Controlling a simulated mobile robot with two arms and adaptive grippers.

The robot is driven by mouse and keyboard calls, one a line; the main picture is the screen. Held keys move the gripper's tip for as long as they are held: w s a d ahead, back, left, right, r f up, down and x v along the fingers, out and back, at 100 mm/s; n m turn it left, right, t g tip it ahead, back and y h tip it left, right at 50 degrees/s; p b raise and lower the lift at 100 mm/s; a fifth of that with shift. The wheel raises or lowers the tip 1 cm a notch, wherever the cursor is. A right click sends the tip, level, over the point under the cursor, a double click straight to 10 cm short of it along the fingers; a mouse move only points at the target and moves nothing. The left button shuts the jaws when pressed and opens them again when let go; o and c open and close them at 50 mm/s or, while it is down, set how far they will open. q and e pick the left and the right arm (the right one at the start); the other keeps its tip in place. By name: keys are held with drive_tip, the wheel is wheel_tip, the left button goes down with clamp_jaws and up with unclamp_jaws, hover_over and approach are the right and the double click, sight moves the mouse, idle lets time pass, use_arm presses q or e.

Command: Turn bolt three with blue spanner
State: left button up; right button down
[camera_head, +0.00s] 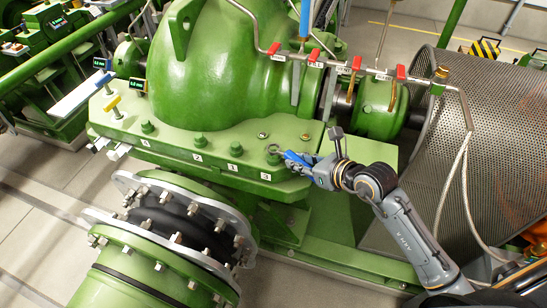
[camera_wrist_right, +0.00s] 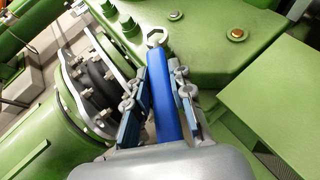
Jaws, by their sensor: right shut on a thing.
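The blue spanner (camera_head: 292,157) is in my right gripper (camera_head: 310,166), whose fingers are shut on its handle. Its silver head is at the rightmost bolt (camera_head: 273,158) of the row on the green casing flange, above the rightmost white number plate (camera_head: 266,177). In the right wrist view the blue handle (camera_wrist_right: 166,105) lies between the fingers of the gripper (camera_wrist_right: 165,78), and the silver head (camera_wrist_right: 157,37) points away at the flange. I cannot tell whether the head is seated around the bolt or just above it. My left gripper is not in view.
Other green bolts (camera_head: 200,141) stand along the flange to the left. A bolted pipe flange (camera_head: 185,225) lies below. Red-handled valves (camera_head: 314,57) on a thin pipe run above, and a perforated guard (camera_head: 440,150) stands at the right.

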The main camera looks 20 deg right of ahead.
sight(300, 161)
drive_tip(key=shift+r+p, duration=1.7)
drive_tip(key=shift+r, duration=0.65)
